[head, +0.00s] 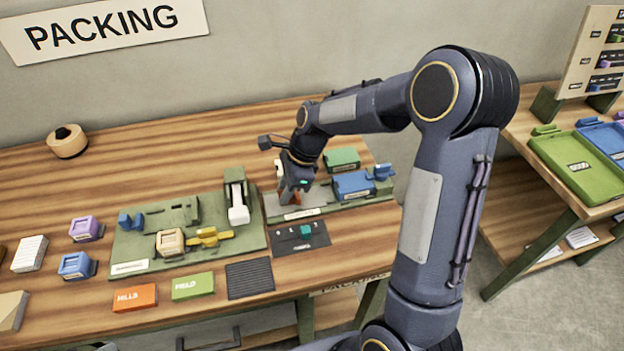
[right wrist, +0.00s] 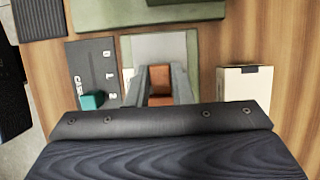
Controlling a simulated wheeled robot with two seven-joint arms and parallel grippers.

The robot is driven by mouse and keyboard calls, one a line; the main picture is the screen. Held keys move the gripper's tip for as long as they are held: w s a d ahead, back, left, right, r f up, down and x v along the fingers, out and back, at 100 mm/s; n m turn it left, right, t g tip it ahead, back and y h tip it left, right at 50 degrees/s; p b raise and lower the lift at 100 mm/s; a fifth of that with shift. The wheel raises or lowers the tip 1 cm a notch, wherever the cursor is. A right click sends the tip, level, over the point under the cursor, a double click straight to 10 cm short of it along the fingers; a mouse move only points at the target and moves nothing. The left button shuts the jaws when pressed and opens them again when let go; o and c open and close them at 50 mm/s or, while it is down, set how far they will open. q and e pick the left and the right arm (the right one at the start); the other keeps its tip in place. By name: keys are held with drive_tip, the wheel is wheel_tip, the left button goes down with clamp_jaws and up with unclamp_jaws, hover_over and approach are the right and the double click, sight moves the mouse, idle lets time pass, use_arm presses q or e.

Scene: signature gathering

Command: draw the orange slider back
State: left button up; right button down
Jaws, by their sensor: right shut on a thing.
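The orange slider (right wrist: 159,98) shows between the two fingers of my right gripper (right wrist: 160,75) in the right wrist view. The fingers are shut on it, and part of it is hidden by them. In the head view my right gripper (head: 296,190) points down over the grey plate (head: 310,212) of the green fixture, with a bit of the orange slider (head: 293,199) showing beneath. My left gripper is not in view.
A dark panel with a teal knob (head: 305,231) lies in front of the fixture. A green board (head: 130,245) with a yellow piece (head: 208,237) lies to the left.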

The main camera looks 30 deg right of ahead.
sight(266, 206)
drive_tip(key=shift+w+a, duration=0.15)
drive_tip(key=shift+a, duration=0.55)
drive_tip(key=shift+w+a, duration=0.15)
drive_tip(key=shift+a, duration=0.55)
drive_tip(key=c, duration=1.3)
unclamp_jaws()
drive_tip(key=shift+a, duration=0.1)
drive_tip(key=shift+v, duration=3.95)
